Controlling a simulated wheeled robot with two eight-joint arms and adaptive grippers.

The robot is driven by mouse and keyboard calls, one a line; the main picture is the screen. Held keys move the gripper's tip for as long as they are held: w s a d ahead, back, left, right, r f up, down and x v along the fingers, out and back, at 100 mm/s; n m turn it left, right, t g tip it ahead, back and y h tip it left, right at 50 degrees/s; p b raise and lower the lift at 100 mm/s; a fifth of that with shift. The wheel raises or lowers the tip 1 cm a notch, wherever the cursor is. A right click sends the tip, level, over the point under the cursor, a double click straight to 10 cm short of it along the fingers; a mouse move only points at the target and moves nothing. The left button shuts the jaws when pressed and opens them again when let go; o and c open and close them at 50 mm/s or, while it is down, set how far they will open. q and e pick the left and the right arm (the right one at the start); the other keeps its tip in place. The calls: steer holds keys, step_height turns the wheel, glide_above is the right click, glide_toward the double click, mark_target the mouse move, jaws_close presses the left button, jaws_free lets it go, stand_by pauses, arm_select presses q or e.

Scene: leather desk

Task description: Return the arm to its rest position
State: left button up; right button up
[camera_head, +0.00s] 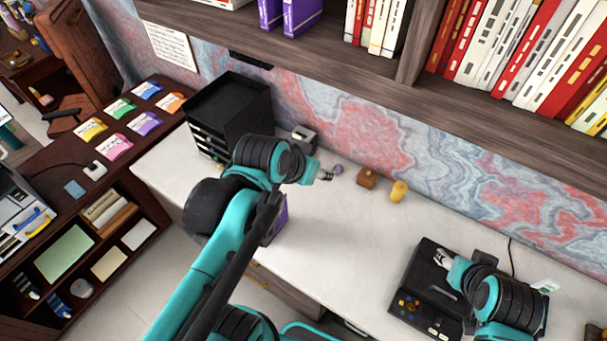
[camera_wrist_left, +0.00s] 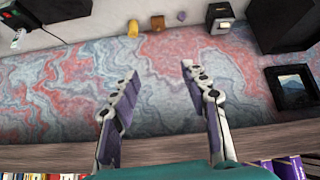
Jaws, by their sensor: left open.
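My left arm reaches in from the bottom left in the head view. Its gripper (camera_head: 326,174) is over the back of the white desk near the wall. In the left wrist view the two fingers of my left gripper (camera_wrist_left: 160,75) are spread apart with nothing between them; the marbled wall lies beyond. My right gripper (camera_head: 443,257) is at the lower right, over a black device with coloured buttons (camera_head: 408,302). Its fingers are too small to judge, and whether it touches the device is unclear.
A yellow cylinder (camera_head: 398,191), a brown block (camera_head: 367,178) and a small purple item (camera_head: 337,169) stand by the wall. A black drawer unit (camera_head: 232,108) is behind my left arm. A bookshelf (camera_head: 350,65) overhangs the desk. The desk's middle (camera_head: 340,240) is clear.

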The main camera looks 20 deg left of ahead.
arm_select(q)
steer(key=s+f+y, duration=0.1)
steer(key=s+f, duration=0.3)
steer(key=f, duration=0.2)
steer(key=shift+s+a+f+n+g, duration=0.15)
steer(key=shift+s+f+n+g, duration=0.15)
steer(key=shift+f, duration=0.1)
